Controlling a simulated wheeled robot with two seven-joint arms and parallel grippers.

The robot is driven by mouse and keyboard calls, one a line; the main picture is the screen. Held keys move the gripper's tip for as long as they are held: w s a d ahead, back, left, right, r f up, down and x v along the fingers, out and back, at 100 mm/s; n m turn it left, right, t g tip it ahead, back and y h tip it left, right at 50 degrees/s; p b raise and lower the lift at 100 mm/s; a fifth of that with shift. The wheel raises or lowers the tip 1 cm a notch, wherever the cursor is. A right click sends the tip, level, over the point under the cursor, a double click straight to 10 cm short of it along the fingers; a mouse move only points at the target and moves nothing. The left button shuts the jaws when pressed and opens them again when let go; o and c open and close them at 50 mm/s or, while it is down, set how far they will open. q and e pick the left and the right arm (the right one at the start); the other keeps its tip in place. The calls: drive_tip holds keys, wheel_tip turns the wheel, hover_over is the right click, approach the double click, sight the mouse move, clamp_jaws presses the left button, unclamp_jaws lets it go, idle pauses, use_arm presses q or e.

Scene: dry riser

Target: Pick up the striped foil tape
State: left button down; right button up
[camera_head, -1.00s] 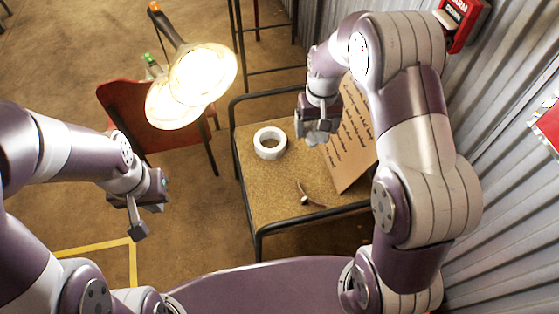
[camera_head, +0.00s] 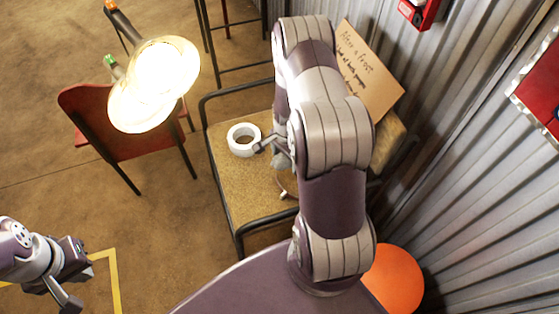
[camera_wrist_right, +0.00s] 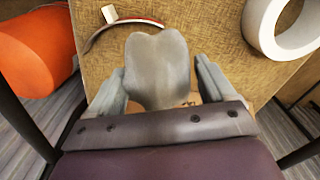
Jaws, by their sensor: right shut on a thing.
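A white ring-shaped tape roll (camera_head: 243,139) lies flat on the tan tabletop.
The small tan table (camera_head: 225,185) has a dark metal frame. A curved strip with a pale block (camera_wrist_right: 115,25) lies on it. A handwritten cardboard sign (camera_head: 375,80) stands behind my right arm. An orange round thing (camera_head: 397,280), a red chair (camera_head: 115,125) and bright lamps (camera_head: 155,85) are around.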

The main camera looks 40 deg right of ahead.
drive_tip(key=w+f, duration=0.1)
drive_tip(key=w, duration=0.1)
drive_tip(key=w+d+f+b, duration=0.1)
drive_tip(key=w, duration=0.1)
drive_tip(key=shift+f, duration=0.35)
use_arm(q)
drive_tip(key=shift+f+b, duration=0.6)
drive_tip(key=shift+f, duration=0.9)
use_arm(e)
drive_tip(key=shift+f, duration=1.85)
